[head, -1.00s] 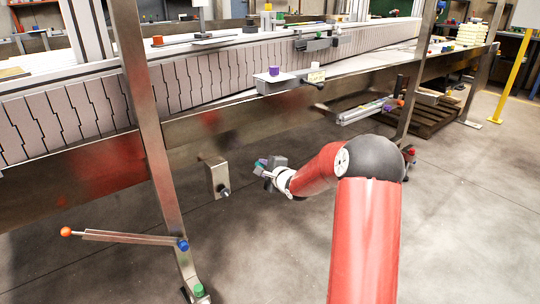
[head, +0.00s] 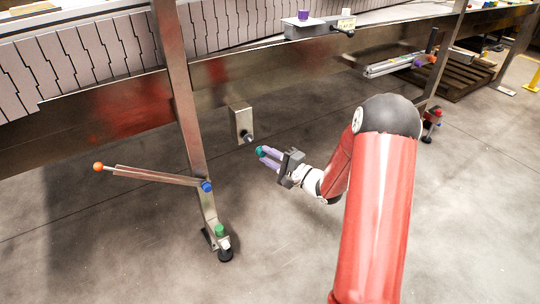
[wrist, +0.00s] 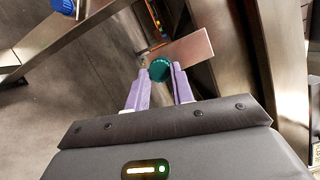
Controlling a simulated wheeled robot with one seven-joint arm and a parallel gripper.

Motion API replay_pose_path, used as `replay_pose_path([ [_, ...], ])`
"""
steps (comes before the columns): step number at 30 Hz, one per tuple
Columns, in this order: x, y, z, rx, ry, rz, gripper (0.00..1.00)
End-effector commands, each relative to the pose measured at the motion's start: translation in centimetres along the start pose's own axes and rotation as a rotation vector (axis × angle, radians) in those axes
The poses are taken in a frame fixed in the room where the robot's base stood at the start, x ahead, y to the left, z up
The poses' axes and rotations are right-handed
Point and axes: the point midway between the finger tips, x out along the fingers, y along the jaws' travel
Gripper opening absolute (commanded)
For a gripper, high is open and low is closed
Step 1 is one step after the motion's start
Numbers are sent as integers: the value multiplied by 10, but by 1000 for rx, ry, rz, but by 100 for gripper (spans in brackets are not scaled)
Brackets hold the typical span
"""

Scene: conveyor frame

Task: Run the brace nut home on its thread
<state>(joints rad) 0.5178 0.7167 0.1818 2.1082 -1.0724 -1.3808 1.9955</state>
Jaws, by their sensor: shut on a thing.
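My gripper (head: 262,153) has lilac fingers and is shut on a teal round nut, which I take as the brace nut. The nut shows at the fingertips in the head view (head: 260,150) and between them in the wrist view (wrist: 160,69). A metal bracket (head: 240,121) hangs under the conveyor rail, with a short dark stud (head: 248,138) low on its face. In the head view the nut is just below and right of the stud, seemingly apart from it. The bracket plate shows behind the nut in the wrist view (wrist: 190,49); the stud is hidden there.
Left of the bracket is a steel leg (head: 182,100) with a blue knob (head: 206,186), a slanted bar with an orange ball (head: 98,167), and a green knob (head: 220,230) at its foot. The conveyor side rail (head: 110,130) runs above. Floor below is clear.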

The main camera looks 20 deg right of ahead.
Motion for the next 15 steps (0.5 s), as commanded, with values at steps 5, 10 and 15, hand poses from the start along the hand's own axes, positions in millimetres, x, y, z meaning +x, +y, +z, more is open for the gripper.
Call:
replay_pose_path([
  [5,3,-1,-1,12,0,-3,1],
  [10,20,-1,-7,12,0,-4,1],
  [15,34,0,-12,12,1,-4,1],
])
